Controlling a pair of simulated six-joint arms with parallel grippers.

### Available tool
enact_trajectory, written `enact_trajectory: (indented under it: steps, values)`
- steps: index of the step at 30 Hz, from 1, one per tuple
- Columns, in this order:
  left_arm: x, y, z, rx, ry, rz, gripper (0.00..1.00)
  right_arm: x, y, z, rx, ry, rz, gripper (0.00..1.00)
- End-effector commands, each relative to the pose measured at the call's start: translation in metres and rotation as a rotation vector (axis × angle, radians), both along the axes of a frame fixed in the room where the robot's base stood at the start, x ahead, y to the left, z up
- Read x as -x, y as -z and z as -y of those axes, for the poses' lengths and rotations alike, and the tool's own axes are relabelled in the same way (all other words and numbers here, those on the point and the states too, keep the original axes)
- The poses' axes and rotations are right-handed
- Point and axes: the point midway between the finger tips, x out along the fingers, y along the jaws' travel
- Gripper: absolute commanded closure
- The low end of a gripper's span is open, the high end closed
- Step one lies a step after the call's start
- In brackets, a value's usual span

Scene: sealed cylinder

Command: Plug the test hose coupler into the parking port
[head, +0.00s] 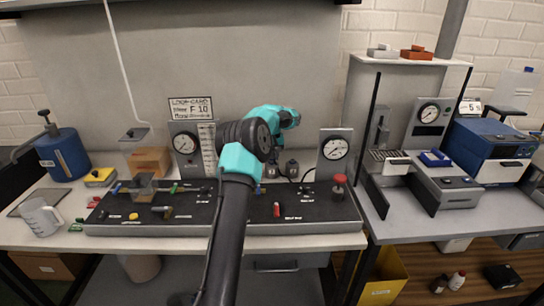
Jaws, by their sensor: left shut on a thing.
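My left arm rises from the bottom centre, and its teal wrist end with the left gripper (289,120) is over the back of the black panel. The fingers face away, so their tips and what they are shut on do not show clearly. A thin dark hose (308,172) curves by the right gauge block (333,153). I cannot make out the test hose coupler or tell which fitting is the parking port. The black panel (325,210) carries small labelled fittings, a red one (276,209) among them. My right gripper is not in view.
A red knob (339,180) stands at the panel's right. Another gauge block (184,148) and a label card (190,108) stand behind its left. A blue tank (62,155) and a clear jug (40,216) are at left. Instruments (440,185) fill the right table.

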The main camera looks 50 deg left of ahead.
Motion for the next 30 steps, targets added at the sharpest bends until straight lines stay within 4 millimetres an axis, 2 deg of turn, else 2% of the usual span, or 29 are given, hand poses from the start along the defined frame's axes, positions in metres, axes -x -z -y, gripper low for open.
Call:
enact_trajectory:
  steps: [30]
  values:
    - [0.000, -0.033, 0.000, -0.001, 0.000, 0.002, 1.00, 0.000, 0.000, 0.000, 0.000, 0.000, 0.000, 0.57]
